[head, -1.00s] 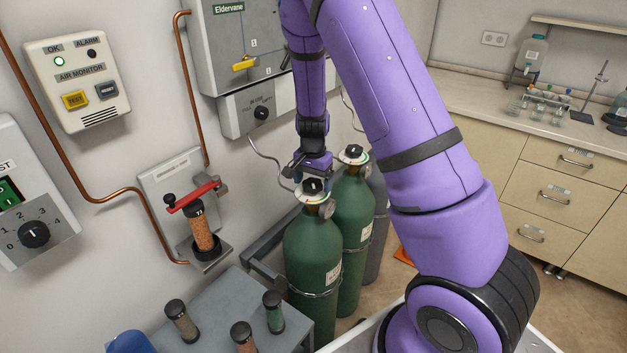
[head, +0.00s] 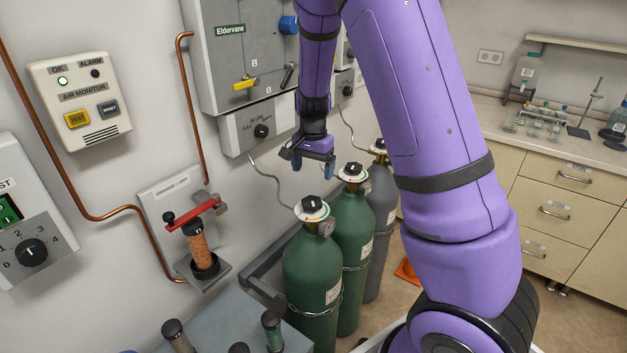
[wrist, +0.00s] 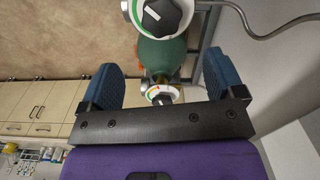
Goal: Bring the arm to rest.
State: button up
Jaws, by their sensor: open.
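My gripper (head: 312,165) hangs from my purple arm above the gas cylinders, pointing down, open and empty. In the wrist view its two blue fingertips (wrist: 160,80) stand wide apart. Below it, apart from the fingers, are the front green cylinder (head: 312,270) with a black valve knob (head: 312,203) and a second green cylinder (head: 353,235). In the wrist view a black knob on a white dial (wrist: 160,14) lies beyond the fingertips, with nothing between them.
A grey cylinder (head: 380,205) stands behind the green ones. The wall panel (head: 240,55), a regulator box (head: 258,127) and thin grey tubes are close to my gripper. A wall-mounted filter column (head: 198,250) is at left. A drawer counter (head: 560,205) stands at right.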

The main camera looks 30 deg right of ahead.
jog(key=shift+r, duration=0.4)
jog(key=s+a+r+n+t+y, duration=0.1)
jog(key=s+a+r+n, duration=0.2)
jog(key=s+r, duration=0.5)
jog(key=s+a+r+n+t, duration=0.2)
jog(key=s+r+n, duration=0.2)
jog(key=s+r, duration=0.3)
jog(key=s+a+r+n+t+h, duration=0.1)
jog(key=s+r, duration=0.6)
jog(key=s, duration=0.7)
jog(key=a+n+t, duration=0.1)
jog(key=a+n, duration=0.1)
jog(key=n, duration=0.1)
jog(key=shift+s+r+n, duration=0.3)
jog(key=shift+s+r, duration=0.05)
dwell(2.5)
